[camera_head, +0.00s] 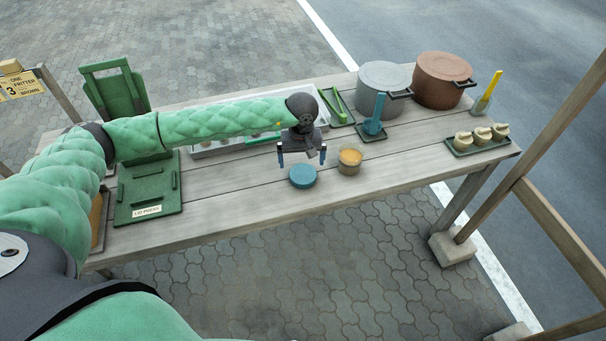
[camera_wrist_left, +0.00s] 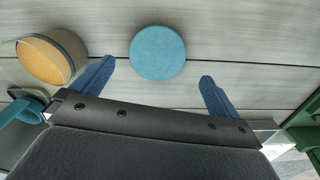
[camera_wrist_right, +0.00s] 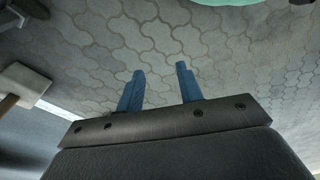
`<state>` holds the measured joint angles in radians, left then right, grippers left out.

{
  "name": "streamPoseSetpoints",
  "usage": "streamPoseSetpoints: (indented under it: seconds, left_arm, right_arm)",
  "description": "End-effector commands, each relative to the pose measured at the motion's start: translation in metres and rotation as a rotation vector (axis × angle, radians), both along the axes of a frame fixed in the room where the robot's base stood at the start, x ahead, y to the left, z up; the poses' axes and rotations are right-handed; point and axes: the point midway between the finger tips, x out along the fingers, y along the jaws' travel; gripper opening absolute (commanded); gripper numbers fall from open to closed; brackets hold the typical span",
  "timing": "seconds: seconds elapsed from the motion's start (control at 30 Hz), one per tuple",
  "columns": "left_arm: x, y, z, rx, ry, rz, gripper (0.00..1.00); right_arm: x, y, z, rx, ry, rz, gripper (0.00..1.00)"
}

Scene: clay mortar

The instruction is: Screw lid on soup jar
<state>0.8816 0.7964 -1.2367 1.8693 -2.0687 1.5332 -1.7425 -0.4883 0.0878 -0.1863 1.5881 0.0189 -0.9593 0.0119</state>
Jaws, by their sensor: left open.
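The blue round lid (camera_head: 303,176) lies flat on the wooden table near its front edge. It also shows in the left wrist view (camera_wrist_left: 157,52), ahead of and between the fingers. The soup jar (camera_head: 350,160) stands open just right of the lid, with orange soup inside; it shows at the upper left of the left wrist view (camera_wrist_left: 47,58). The two do not touch. My left gripper (camera_head: 302,160) is open and empty above the lid, fingers pointing down. My right gripper (camera_wrist_right: 158,88) shows only in its wrist view, fingers apart, nothing between them, over the paving.
A green lid press board (camera_head: 148,188) lies at the left of the table. A grey pot (camera_head: 384,88) and a brown pot (camera_head: 443,80) stand at the back right.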

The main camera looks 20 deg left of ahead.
Motion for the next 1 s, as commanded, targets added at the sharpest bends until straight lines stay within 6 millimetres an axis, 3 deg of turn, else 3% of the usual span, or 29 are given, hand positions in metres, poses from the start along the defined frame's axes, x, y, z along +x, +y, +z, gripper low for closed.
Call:
streamPoseSetpoints:
  seconds: [0.47,1.0]
  left_arm:
    - [-0.001,-0.001,-0.007,0.000,0.002,0.000,1.00]
    - [-0.002,-0.005,-0.047,-0.001,0.002,0.001,1.00]
  right_arm:
    - [0.000,-0.001,-0.006,-0.002,-0.007,0.000,0.36]
    - [-0.018,-0.022,-0.069,-0.021,-0.044,0.013,0.36]
